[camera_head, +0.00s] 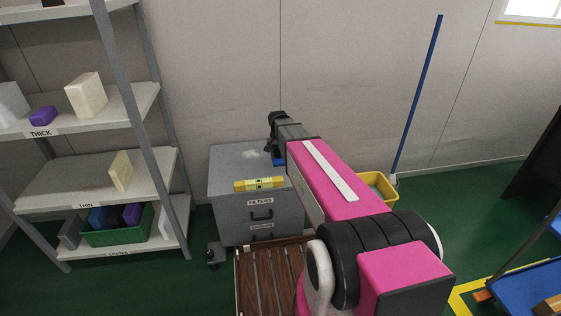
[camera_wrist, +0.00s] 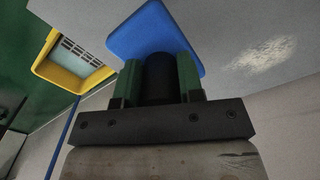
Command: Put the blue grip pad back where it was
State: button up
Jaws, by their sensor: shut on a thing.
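The blue grip pad (camera_wrist: 150,28) is a flat plate with rounded corners, held at the green fingers of my gripper (camera_wrist: 160,80) in the wrist view. A dark round part stands between the fingers. In the head view, a small bit of the blue pad (camera_head: 279,161) shows below the end of my arm, at the back right of the grey cabinet's top (camera_head: 228,163). The arm hides the rest of it. The pad is over or on the cabinet top; I cannot tell whether it touches. A pale worn patch (camera_wrist: 262,53) on the grey top lies beside the pad.
A yellow level (camera_head: 259,184) lies on the cabinet's front edge. At left, a shelf (camera_head: 60,180) holds pale and purple blocks and a green crate (camera_head: 118,236). A yellow bucket (camera_head: 377,183) with a blue-handled mop (camera_head: 417,90) stands right of the cabinet. A slatted wooden surface (camera_head: 262,280) is in front.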

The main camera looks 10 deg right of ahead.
jog(key=shift+w+d+f, duration=0.45)
jog(key=shift+d+f, duration=0.15)
jog(key=shift+d, duration=0.05)
jog(key=shift+f, duration=1.85)
jog(key=shift+f, duration=0.1)
jog(key=o, duration=0.8)
jog(key=shift+o, duration=0.2)
notch_tip(320, 180, up, 12)
jog(key=shift+f, duration=0.1)
jog(key=shift+s, duration=0.35)
jog(key=s+f+n, duration=0.2)
jog(key=s+f, duration=0.1)
jog(key=s, duration=0.8)
jog(key=s+f+n, duration=0.3)
jog(key=s, duration=0.9)
jog(key=shift+s+f, duration=0.15)
jog(key=shift+f, duration=0.05)
